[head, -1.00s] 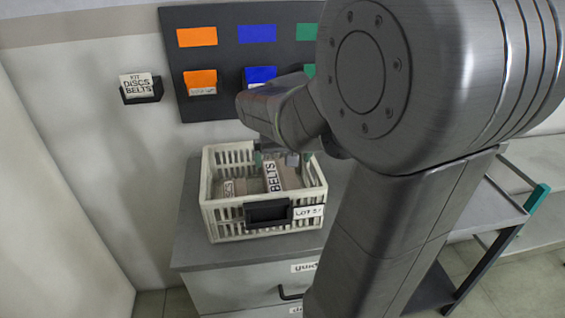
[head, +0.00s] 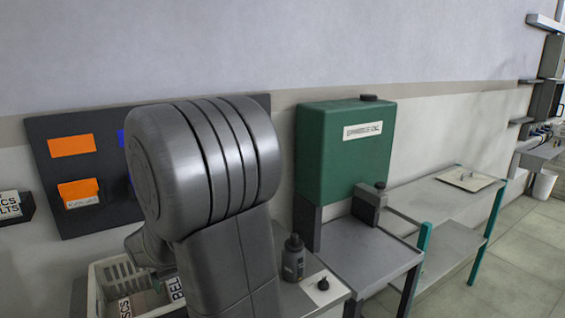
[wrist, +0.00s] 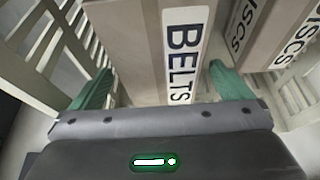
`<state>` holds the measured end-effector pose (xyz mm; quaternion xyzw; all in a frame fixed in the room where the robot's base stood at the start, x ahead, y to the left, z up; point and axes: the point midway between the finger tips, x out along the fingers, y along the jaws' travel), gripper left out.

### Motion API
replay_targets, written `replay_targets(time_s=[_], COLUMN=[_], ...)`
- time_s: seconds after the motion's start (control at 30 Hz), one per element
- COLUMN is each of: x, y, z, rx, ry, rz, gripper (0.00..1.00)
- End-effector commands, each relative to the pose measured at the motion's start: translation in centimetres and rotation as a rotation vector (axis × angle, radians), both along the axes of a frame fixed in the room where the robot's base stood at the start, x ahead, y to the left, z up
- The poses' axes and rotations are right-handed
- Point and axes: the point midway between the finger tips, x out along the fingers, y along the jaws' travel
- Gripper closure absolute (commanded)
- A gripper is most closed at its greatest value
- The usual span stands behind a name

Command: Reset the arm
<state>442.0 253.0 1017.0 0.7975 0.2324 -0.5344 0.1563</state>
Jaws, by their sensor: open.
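My gripper (wrist: 155,88) shows in the wrist view with its two green fingers apart. The fingers are on either side of a grey-brown box labelled BELTS (wrist: 145,45), inside a cream slatted crate (wrist: 48,60). I cannot tell whether they touch the box. A second box labelled DISCS (wrist: 262,30) is to the right in that view. In the head view my arm hides the gripper, and the crate (head: 98,290) shows only partly at the bottom left.
A board with orange cards (head: 72,146) hangs on the wall behind my arm. A dark bottle (head: 293,260) stands right of the arm. A green tank (head: 345,150) stands beyond, near a shelf rack (head: 440,195). Open floor (head: 500,270) lies at the right.

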Motion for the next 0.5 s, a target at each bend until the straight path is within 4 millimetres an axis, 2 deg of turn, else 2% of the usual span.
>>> replay_targets(time_s=[0.1,0.3,0.5], x=[0.5,1.0,1.1], y=[0.3,0.6,0.7], z=[-1.5,-3.2,-3.7], rx=[-0.001,0.000,0.001], ry=[0.003,0.000,0.000], rz=[-0.001,0.000,0.000], gripper=[0.01,0.01,0.01])
